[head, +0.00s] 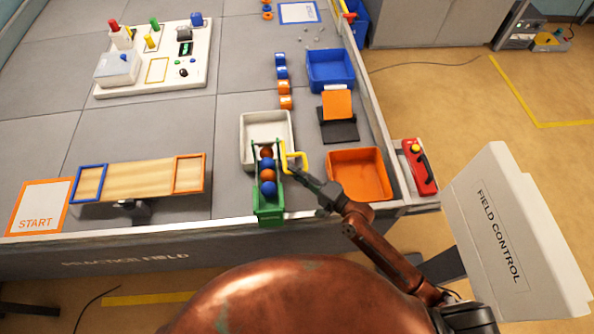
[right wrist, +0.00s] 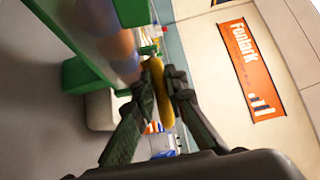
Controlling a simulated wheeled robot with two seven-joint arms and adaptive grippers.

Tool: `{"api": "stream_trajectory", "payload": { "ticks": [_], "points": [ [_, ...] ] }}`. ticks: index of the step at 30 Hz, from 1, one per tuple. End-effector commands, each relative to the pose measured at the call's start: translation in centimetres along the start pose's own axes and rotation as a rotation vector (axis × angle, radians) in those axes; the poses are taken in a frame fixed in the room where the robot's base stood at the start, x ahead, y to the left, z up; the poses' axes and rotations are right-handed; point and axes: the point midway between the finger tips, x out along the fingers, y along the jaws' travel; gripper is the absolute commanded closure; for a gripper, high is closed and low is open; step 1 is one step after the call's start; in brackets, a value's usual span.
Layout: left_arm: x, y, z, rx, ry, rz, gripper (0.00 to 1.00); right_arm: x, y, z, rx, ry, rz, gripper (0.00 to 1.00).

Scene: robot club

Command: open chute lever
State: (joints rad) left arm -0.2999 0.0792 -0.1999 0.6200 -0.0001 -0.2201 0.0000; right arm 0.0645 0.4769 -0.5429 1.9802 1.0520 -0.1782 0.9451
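The green chute (head: 268,217) stands at the table's front edge, with a column of orange and blue balls (head: 268,176) in it. The yellow lever (head: 303,156) sticks out from the chute's right side. My right gripper (head: 297,171) is at the lever, just right of the chute. In the right wrist view the yellow lever (right wrist: 159,92) lies between the two fingers, which appear closed against it from both sides. The chute's clear wall and blurred balls (right wrist: 120,45) show at the upper left there. My left gripper is not in view.
A white bin (head: 246,130) stands behind the chute. An orange bin (head: 360,176) is close to the right of my forearm, and a red box with a yellow button (head: 418,168) is beyond it. A wooden plank (head: 138,180) lies left of the chute.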

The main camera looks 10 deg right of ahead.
Motion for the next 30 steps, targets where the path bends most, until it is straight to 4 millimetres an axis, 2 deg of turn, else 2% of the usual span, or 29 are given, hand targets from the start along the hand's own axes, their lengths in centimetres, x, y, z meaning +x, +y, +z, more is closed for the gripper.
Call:
{"api": "stream_trajectory", "payload": {
  "ticks": [7, 17, 20, 30],
  "points": [
    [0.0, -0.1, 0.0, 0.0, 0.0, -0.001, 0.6, -0.1, 0.0, 0.0, 0.0, 0.002, -0.001, 0.72],
    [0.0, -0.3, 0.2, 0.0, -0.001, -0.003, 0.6, -0.1, -0.4, -0.1, -0.002, 0.004, -0.003, 0.72],
    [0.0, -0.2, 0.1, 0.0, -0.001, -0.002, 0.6, 0.0, -1.6, 0.0, 0.0, 0.003, -0.007, 0.72],
    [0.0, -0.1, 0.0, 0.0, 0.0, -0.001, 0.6, -0.1, -7.9, 0.1, -0.001, 0.003, -0.007, 0.72]
  ]
}}
